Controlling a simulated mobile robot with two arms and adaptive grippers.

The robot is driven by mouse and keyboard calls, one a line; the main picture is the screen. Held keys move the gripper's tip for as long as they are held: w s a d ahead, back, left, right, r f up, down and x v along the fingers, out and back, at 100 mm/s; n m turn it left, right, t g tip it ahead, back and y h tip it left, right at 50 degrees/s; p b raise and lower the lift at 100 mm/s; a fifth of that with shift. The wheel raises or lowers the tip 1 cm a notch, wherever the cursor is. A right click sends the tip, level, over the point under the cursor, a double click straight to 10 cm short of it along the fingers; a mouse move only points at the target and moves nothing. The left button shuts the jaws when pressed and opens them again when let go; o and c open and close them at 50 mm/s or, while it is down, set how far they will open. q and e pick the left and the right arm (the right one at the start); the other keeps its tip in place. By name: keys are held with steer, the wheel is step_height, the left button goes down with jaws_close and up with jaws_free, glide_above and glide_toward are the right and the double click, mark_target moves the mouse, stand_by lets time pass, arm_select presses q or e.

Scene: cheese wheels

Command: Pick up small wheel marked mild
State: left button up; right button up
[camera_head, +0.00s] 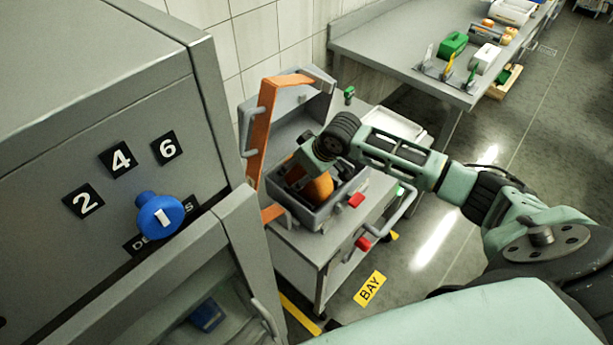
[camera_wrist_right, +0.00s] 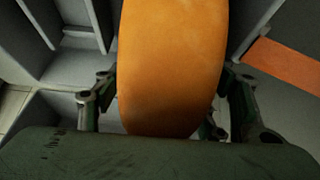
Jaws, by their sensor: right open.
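An orange cheese wheel (camera_head: 319,187) stands on edge inside a grey open case (camera_head: 318,216) on a grey cart. No "mild" marking shows on it in either view. My right gripper (camera_head: 302,180) reaches down into the case over the wheel. In the right wrist view the orange wheel (camera_wrist_right: 172,65) fills the middle, with one finger of my right gripper (camera_wrist_right: 166,108) on each side of it. The jaws are open around the wheel; whether a finger touches it I cannot tell. My left gripper is not in view.
The case's raised lid with an orange edge (camera_head: 262,140) stands at its left. A grey cabinet (camera_head: 90,110) with a blue knob (camera_head: 160,214) fills the left. A steel table (camera_head: 400,60) with several items stands at the back. Floor on the right is clear.

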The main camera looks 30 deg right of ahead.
jaws_close()
steer(key=shift+w+r, duration=0.1)
steer(key=shift+w, duration=0.05)
stand_by(0.7)
